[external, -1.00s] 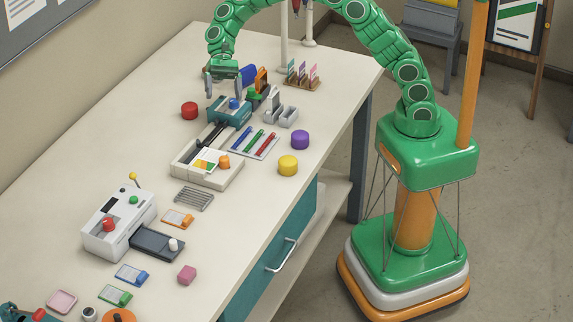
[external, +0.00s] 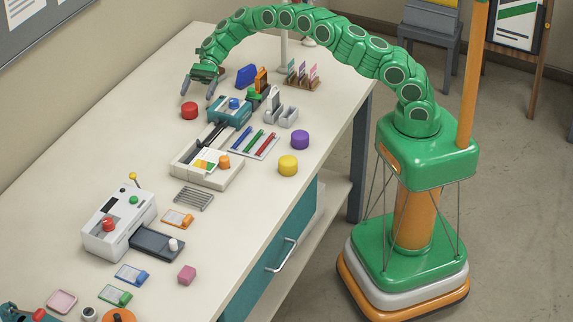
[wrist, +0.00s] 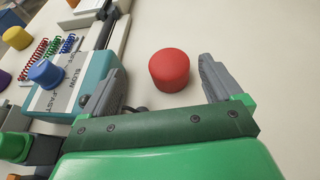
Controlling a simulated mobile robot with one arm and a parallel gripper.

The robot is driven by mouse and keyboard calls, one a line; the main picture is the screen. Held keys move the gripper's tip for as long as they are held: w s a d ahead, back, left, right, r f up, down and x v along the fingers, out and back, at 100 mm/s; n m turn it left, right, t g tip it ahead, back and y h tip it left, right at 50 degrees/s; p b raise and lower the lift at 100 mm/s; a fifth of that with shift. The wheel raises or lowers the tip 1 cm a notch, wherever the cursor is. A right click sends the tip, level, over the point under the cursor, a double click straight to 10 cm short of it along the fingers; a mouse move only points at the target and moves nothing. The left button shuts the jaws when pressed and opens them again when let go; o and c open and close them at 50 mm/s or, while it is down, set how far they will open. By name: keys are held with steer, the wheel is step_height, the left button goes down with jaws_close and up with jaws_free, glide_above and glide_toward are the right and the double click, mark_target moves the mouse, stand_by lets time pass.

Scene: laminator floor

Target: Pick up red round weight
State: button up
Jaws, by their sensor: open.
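The red round weight (external: 189,110) stands upright on the table at the back left, beside the teal machine. In the wrist view the red round weight (wrist: 169,69) lies ahead of my fingers and between their lines, with bare table around it. My gripper (external: 198,86) is open and empty, a little above and behind the weight. In the wrist view both grey fingers of my gripper (wrist: 160,85) are spread wide, one on each side of the weight, and I see no contact with it.
The teal machine (external: 229,111) with a blue knob stands just right of the weight. A blue block (external: 246,75) and a card rack (external: 303,77) stand farther right. Yellow (external: 288,166) and purple (external: 300,139) weights are near the right edge. The table left of the weight is clear.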

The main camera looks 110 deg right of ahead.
mark_target(186, 117)
steer(key=shift+s+d+f, duration=0.15)
steer(key=shift+d+f, duration=0.3)
steer(key=shift+d, duration=0.35)
steer(key=shift+f, duration=0.1)
steer(key=shift+f+x, duration=0.15)
steer(key=shift+x, duration=1.75)
steer(key=shift+f+x, duration=0.15)
steer(key=shift+x, duration=1.75)
steer(key=shift+d, duration=0.2)
steer(key=c, duration=1.3)
steer(key=shift+c, duration=0.2)
